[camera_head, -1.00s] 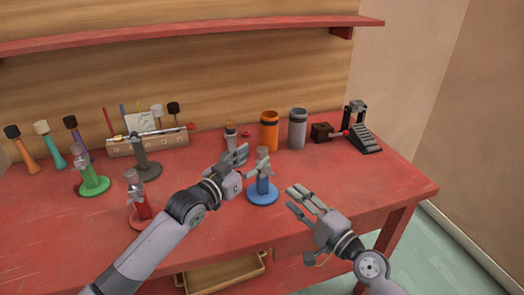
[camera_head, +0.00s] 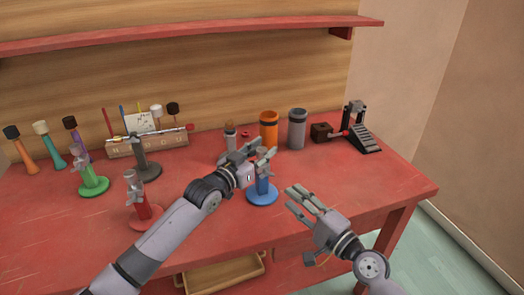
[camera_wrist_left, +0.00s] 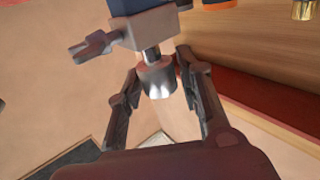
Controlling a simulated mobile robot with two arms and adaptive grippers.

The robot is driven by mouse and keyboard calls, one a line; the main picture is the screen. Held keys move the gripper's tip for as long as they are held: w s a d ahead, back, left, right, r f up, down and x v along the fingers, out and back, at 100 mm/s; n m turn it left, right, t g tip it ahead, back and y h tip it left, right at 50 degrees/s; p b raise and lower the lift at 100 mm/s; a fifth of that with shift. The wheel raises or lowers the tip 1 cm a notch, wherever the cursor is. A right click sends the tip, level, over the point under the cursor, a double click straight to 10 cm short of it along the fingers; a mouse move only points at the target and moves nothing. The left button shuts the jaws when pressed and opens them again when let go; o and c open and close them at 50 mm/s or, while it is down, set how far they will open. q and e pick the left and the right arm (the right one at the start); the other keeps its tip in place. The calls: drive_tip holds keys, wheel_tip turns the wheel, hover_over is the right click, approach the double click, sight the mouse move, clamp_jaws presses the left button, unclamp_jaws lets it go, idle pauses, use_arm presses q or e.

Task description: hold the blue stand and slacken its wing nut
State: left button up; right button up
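The blue stand (camera_head: 262,194) stands upright near the table's front edge, a blue post on a round base. My left gripper (camera_head: 262,152) is at the stand's top and hides much of it in the head view. In the left wrist view, the gripper (camera_wrist_left: 158,64) is open, its fingers on either side of the stand's silver metal top (camera_wrist_left: 156,80), with gaps showing. The grey wing nut (camera_wrist_left: 90,47) sticks out to the left from the grey clamp block there, below the blue post (camera_wrist_left: 128,5). My right gripper (camera_head: 301,198) is open and empty, right of the stand.
A red stand (camera_head: 145,212), a green stand (camera_head: 94,185) and a dark grey stand (camera_head: 147,165) are on the left. An orange cylinder (camera_head: 269,131), a grey cylinder (camera_head: 297,129) and a pedal (camera_head: 365,138) stand behind. The red table (camera_head: 365,185) is clear at right.

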use_arm(q)
clamp_jaws()
idle(1.2)
